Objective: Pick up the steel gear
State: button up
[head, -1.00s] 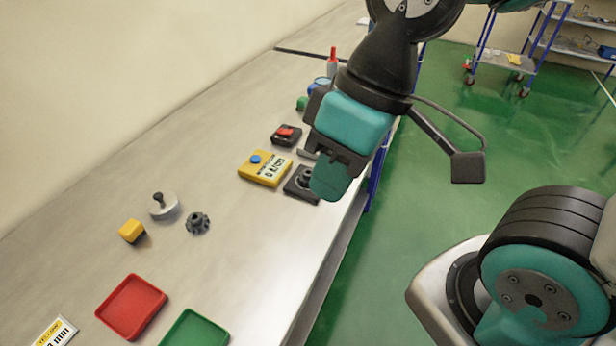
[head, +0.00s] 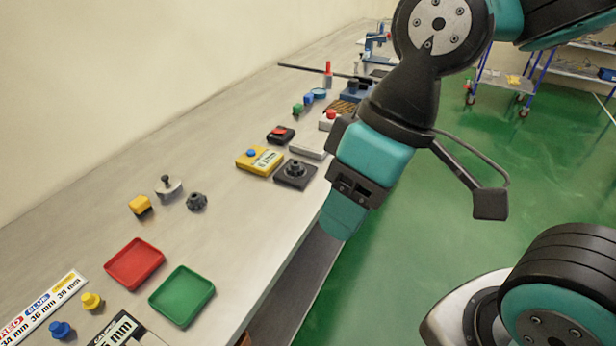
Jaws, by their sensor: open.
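The steel gear (head: 197,202) is a small dark grey toothed piece. It lies on the bench in the left half of the head view, beside a pale round piece with a knob (head: 169,187). My gripper (head: 342,217) is well to the right of the gear, beside the bench's front edge in the picture, and points down. It is open, with nothing seen in it. The teal and black housing hides part of the bench edge, and the gap between the fingers does not show clearly.
A yellow block (head: 140,205) stands left of the gear. A red tray (head: 134,263) and a green tray (head: 182,295) lie nearer. A yellow box (head: 259,160) and a dark block with a round hub (head: 295,173) lie farther back. Bare bench surrounds the gear's right side.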

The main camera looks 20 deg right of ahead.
aim_at(295, 168)
jog(key=z, duration=0.9)
jog(key=i, duration=0.65)
jog(key=u, duration=1.55)
